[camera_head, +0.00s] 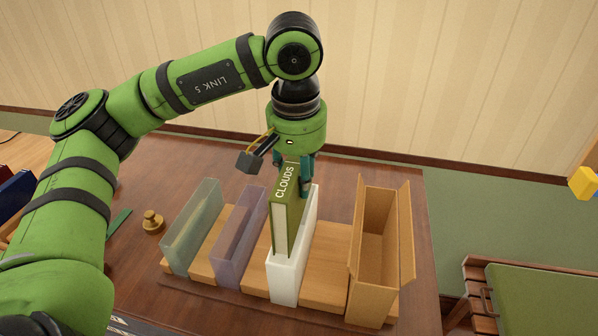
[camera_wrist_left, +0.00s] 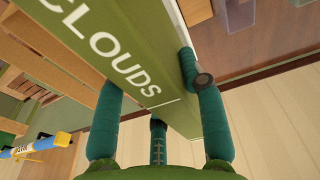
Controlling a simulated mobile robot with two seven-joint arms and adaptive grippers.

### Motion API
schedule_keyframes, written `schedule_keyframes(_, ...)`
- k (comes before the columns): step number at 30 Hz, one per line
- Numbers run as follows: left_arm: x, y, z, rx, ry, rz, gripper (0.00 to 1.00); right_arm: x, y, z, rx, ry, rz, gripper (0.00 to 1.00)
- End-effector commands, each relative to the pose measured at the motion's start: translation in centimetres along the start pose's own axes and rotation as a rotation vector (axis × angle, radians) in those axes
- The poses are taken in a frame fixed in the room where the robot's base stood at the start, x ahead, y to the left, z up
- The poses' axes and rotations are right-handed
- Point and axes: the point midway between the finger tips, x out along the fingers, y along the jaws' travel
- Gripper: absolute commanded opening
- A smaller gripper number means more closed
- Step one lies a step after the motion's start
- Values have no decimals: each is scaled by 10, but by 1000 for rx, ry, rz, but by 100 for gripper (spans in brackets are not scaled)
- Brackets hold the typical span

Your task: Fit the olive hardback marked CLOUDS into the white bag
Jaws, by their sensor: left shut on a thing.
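The olive hardback marked CLOUDS (camera_head: 288,212) stands nearly upright in the head view, its lettering near the top. My left gripper (camera_head: 304,180) is shut on its upper part from above. In the left wrist view the teal fingers (camera_wrist_left: 152,115) sit on both sides of the book (camera_wrist_left: 125,55). The narrow white bag (camera_head: 287,283) stands upright beneath the book. The book's lower end is at the bag's mouth and overlaps it in view. I cannot tell how far it is inside. My right gripper is not in view.
A greenish clear holder (camera_head: 190,240) and a purple clear one (camera_head: 238,245) stand left of the bag. An open cardboard box (camera_head: 372,280) stands to the right. A brass weight (camera_head: 152,222) sits further left. A green chair (camera_head: 540,295) is beyond the table's right edge.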

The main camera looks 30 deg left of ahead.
Motion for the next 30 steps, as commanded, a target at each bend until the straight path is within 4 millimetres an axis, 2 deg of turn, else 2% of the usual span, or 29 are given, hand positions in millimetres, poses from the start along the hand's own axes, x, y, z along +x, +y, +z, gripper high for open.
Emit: schedule_keyframes(30,24,0,3,0,2,2,0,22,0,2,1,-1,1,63)
